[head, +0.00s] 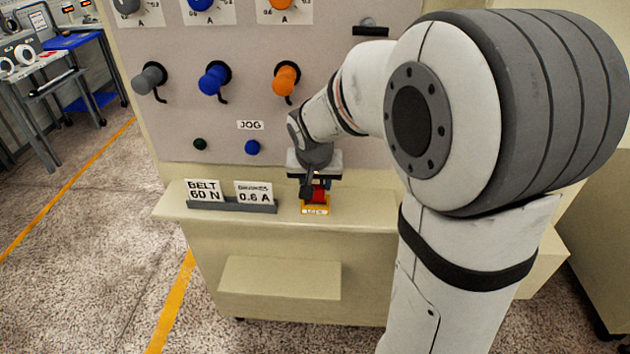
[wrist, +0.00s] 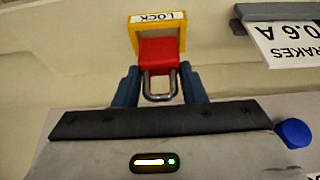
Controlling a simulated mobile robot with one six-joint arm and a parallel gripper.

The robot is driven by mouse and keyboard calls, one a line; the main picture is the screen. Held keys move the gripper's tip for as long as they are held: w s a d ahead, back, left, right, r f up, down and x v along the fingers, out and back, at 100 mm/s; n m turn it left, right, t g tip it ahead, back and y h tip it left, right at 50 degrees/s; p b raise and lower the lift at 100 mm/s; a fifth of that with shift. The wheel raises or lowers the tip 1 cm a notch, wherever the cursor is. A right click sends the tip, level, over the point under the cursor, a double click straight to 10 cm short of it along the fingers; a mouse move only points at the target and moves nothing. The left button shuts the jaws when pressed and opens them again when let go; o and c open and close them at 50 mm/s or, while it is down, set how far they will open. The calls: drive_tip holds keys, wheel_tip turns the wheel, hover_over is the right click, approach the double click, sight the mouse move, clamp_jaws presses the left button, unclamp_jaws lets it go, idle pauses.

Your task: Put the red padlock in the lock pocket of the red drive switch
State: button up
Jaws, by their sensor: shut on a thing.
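The red padlock (head: 319,194) is between the fingers of my gripper (head: 315,187), which is shut on it, at the ledge below the panel. In the wrist view the padlock (wrist: 158,52) has its steel shackle toward the camera, between the two dark blue fingers (wrist: 160,86). Its far end overlaps a yellow holder (head: 315,210) labelled LOCK, also in the wrist view (wrist: 157,19). I cannot tell whether the padlock rests in that holder or just above it. No red drive switch shows; my arm hides part of the panel.
Grey (head: 150,78), blue (head: 214,79) and orange (head: 286,78) switch handles stick out of the panel. A rack with BELT (head: 203,191) and BRAKES (head: 255,192) cards stands left of the holder. A dark slotted piece (head: 370,30) is at upper right.

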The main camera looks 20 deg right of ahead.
drive_tip(key=shift+f+b, duration=0.7)
drive_tip(key=shift+f, duration=0.1)
drive_tip(key=shift+r, duration=0.25)
drive_tip(key=shift+r+p, duration=0.45)
drive_tip(key=shift+r, duration=0.15)
drive_tip(key=shift+b, duration=0.55)
idle(1.2)
drive_tip(key=shift+f+b, duration=0.5)
drive_tip(key=shift+f, duration=0.1)
drive_tip(key=o, duration=1.1)
